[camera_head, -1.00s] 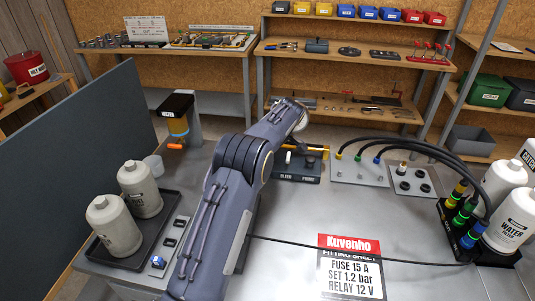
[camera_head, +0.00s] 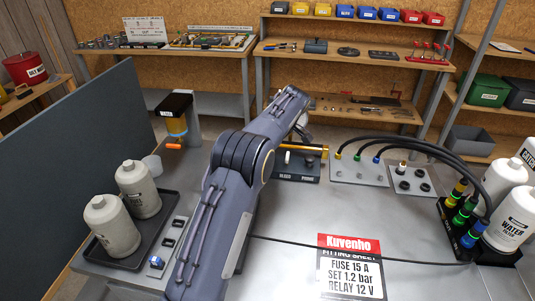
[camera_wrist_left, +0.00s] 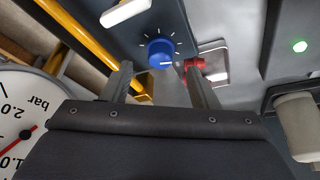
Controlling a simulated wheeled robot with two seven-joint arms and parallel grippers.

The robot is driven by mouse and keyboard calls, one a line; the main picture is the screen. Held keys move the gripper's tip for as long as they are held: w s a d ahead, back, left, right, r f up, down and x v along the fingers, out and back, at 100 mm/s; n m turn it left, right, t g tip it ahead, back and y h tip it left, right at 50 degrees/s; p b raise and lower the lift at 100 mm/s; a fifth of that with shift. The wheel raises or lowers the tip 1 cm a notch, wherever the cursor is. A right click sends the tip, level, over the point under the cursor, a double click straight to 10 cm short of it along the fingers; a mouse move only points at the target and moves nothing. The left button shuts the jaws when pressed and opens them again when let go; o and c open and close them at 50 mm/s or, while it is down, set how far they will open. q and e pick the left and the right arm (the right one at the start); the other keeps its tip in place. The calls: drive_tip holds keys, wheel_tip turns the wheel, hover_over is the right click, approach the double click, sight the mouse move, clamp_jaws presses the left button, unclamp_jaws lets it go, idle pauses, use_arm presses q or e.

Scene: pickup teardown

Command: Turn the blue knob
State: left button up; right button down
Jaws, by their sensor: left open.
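The blue knob (camera_wrist_left: 161,52) shows in the left wrist view, on a dark panel (camera_wrist_left: 185,25) with white tick marks around it. A white pointer line on the knob points to the right. My left gripper (camera_wrist_left: 158,68) is open and empty, one finger to each side of the knob in the picture. I cannot tell whether the fingers reach the knob's depth; no contact shows. In the head view my left arm reaches to the black bleed and pump unit (camera_head: 296,171), and I cannot make out the knob or the fingertips there. My right gripper is not in view.
A yellow pipe (camera_wrist_left: 82,42), a white lever (camera_wrist_left: 124,12), a red part (camera_wrist_left: 194,64) and a bar gauge (camera_wrist_left: 22,112) lie near the left gripper. Black hoses (camera_head: 430,147) arch at the right.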

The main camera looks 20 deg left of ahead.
use_arm(q)
drive_tip(key=v, duration=0.3)
drive_tip(key=shift+d+r, duration=0.15)
drive_tip(key=shift+r, duration=0.1)
drive_tip(key=shift+s, duration=0.1)
drive_tip(key=s+a+r+m+t+h, duration=0.1)
drive_tip(key=s+r+m+h, duration=0.25)
drive_tip(key=s, duration=0.75)
drive_tip(key=s+a+r+m+t+h, duration=0.1)
drive_tip(key=s+r+m+h, duration=0.2)
drive_tip(key=s, duration=0.7)
drive_tip(key=s+d+f+m, duration=0.1)
drive_tip(key=s+d+m, duration=0.1)
drive_tip(key=s, duration=0.5)
drive_tip(key=s+d+f+m+t+h, duration=0.1)
drive_tip(key=s+d+f+m, duration=0.1)
drive_tip(key=s+d, duration=0.3)
drive_tip(key=s+d+f+m+t, duration=0.1)
drive_tip(key=s+d+m, duration=0.2)
drive_tip(key=s, duration=0.7)
drive_tip(key=shift+s+d+f, duration=0.2)
drive_tip(key=shift+d+f, duration=0.05)
drive_tip(key=shift+f, duration=0.15)
